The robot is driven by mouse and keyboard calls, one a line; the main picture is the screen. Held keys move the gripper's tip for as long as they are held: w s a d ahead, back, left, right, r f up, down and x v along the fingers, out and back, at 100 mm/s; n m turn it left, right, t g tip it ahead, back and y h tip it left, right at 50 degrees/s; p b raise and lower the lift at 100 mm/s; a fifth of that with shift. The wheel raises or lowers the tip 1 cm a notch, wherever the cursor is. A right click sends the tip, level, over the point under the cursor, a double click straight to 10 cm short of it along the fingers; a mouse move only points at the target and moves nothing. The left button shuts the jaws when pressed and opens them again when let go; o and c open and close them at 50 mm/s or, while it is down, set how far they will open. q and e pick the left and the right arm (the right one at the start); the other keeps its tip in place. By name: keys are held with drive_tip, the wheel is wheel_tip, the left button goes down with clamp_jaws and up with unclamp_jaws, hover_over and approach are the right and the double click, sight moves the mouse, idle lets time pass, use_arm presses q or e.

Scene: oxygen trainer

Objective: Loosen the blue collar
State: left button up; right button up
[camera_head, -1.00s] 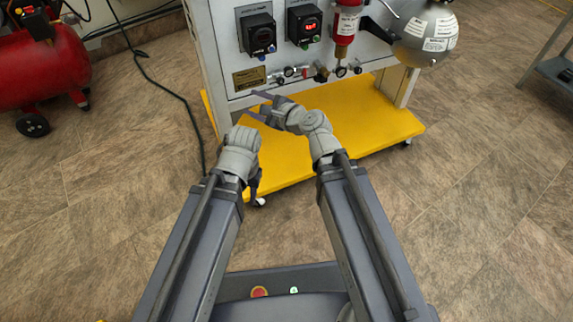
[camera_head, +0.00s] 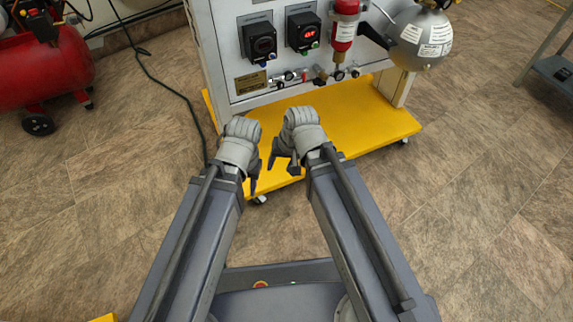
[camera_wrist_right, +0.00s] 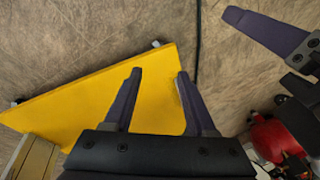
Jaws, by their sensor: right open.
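The test panel (camera_head: 236,20) stands at the top centre with a row of small fittings (camera_head: 290,78) along its lower edge. Small blue parts show there, but they are too small to tell which is the blue collar. My right gripper (camera_head: 281,163) is in front of and below the panel, pointing down, apart from all fittings. In the right wrist view it is open and empty (camera_wrist_right: 159,72), above the yellow base. My left gripper (camera_head: 253,184) hangs beside it on the left, mostly hidden by its wrist. One of its fingers (camera_wrist_right: 262,30) shows in the right wrist view.
The yellow base (camera_head: 370,130) juts out under the panel. A red cylinder (camera_head: 344,30) and a silver sphere (camera_head: 418,40) are at the panel's right. A red compressor (camera_head: 45,75) stands far left, with a dark cable (camera_head: 165,90) on the floor. A grey table (camera_head: 553,68) is far right.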

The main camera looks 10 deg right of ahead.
drive_tip(key=shift+s+d+r+n+g+h+p, duration=0.2)
drive_tip(key=shift+s+r+n+h+p, duration=0.15)
drive_tip(key=shift+s+n+p, duration=0.15)
drive_tip(key=shift+s+d+r+n+g+h+p, duration=0.25)
drive_tip(key=shift+s+r+n+h, duration=0.15)
drive_tip(key=shift+s, duration=0.2)
drive_tip(key=shift+s+d+r+n+g+h+p, duration=0.2)
drive_tip(key=shift+s+r+n+h+p, duration=0.15)
drive_tip(key=shift+s+n, duration=0.2)
